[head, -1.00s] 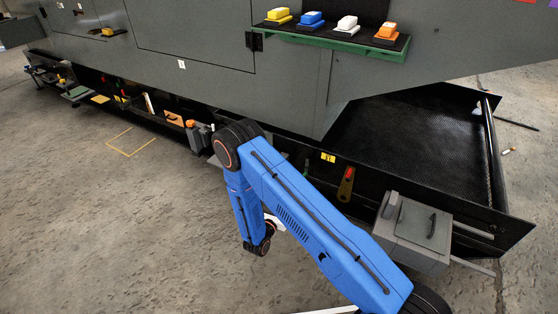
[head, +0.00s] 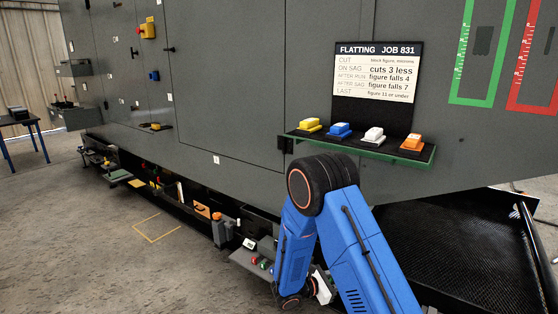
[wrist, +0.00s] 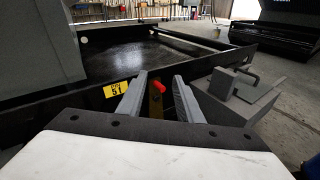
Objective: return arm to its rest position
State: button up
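My blue arm (head: 345,245) is folded in the head view, its elbow up in front of the grey machine and just below the green-edged shelf. Its lower links point down; the gripper itself is hidden or out of frame there. In the wrist view my gripper (wrist: 160,77) has its two grey fingers apart, with nothing seen held between them. A red and yellow strip (wrist: 156,100) shows beyond the gap between the fingers.
The grey machine (head: 235,70) fills the back. Its shelf (head: 362,149) carries yellow, blue, white and orange blocks below a sign (head: 377,72). A grey box with a handle (wrist: 240,95) stands right of the fingers. Bare floor (head: 90,240) lies at left.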

jog(key=s+d+r+m+g+y, duration=0.35)
jog(key=s+d+r+m, duration=0.2)
jog(key=s+r, duration=0.35)
jog(key=s+d+r+m+g+y, duration=0.2)
jog(key=s+d+r+m+g, duration=0.3)
jog(key=s+r, duration=0.45)
jog(key=s+a+r+m+t+y, duration=0.3)
jog(key=s+r+m+y, duration=0.2)
jog(key=s, duration=0.4)
jog(key=s+a+r+m+t+y, duration=0.4)
jog(key=s+m+y, duration=0.1)
jog(key=s, duration=0.5)
jog(key=shift+s+r, duration=0.25)
jog(key=shift+r, duration=0.1)
